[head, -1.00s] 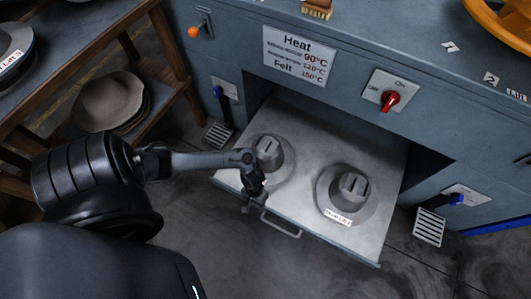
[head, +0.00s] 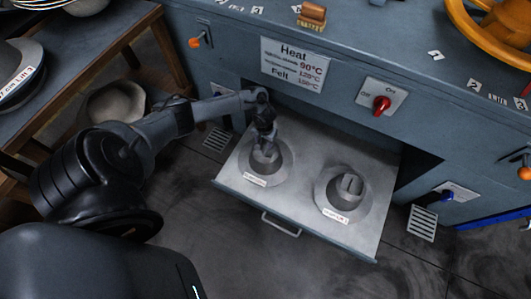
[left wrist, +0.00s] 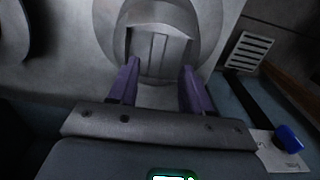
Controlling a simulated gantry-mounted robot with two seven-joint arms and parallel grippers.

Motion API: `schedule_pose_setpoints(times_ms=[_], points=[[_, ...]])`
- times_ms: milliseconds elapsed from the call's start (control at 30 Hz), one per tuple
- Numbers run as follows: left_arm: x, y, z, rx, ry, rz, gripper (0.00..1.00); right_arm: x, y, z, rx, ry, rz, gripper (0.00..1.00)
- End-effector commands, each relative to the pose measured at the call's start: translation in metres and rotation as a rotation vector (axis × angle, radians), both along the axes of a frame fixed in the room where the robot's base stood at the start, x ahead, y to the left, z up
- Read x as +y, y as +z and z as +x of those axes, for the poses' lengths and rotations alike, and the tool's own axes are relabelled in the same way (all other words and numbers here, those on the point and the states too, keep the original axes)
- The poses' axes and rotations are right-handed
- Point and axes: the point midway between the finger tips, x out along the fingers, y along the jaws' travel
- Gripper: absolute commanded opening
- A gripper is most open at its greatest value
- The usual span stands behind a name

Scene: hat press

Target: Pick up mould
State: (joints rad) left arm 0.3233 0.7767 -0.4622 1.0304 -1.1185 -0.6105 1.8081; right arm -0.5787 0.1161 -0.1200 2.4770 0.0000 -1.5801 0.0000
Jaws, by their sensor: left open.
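Two grey metal moulds, each with a wide brim, a raised crown and a label, sit on the pulled-out drawer plate (head: 307,222) of the press. My left gripper (head: 265,142) is over the left mould (head: 275,172) in the head view and hides part of its crown. In the left wrist view my gripper (left wrist: 158,85) is open, its two purple fingers apart on either side of the slotted top of that mould (left wrist: 158,45). I cannot tell whether the fingers touch it. The right mould (head: 345,190) stands clear. My right gripper is not in view.
The press body (head: 230,50) rises behind the drawer, with a heat sign (head: 294,65) and a red switch (head: 382,105). A wooden shelf (head: 130,45) with hats (head: 115,102) stands at the left. A floor vent (head: 423,222) lies at the right. The floor in front is clear.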

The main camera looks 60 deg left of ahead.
Motion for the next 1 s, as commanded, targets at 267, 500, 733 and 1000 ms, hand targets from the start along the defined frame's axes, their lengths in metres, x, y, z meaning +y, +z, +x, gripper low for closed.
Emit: schedule_pose_setpoints(times_ms=[267,500,733,1000], points=[[-0.001,-0.014,0.001,-0.001,0.000,0.001,0.49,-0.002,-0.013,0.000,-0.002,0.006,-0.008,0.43],[-0.003,-0.040,0.004,0.001,0.000,0.001,0.49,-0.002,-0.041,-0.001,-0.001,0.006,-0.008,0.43],[-0.002,-0.055,0.004,0.000,0.001,0.001,0.49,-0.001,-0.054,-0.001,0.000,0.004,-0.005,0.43],[-0.003,-0.053,0.004,-0.001,0.000,0.001,0.43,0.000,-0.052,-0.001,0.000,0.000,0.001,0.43]])
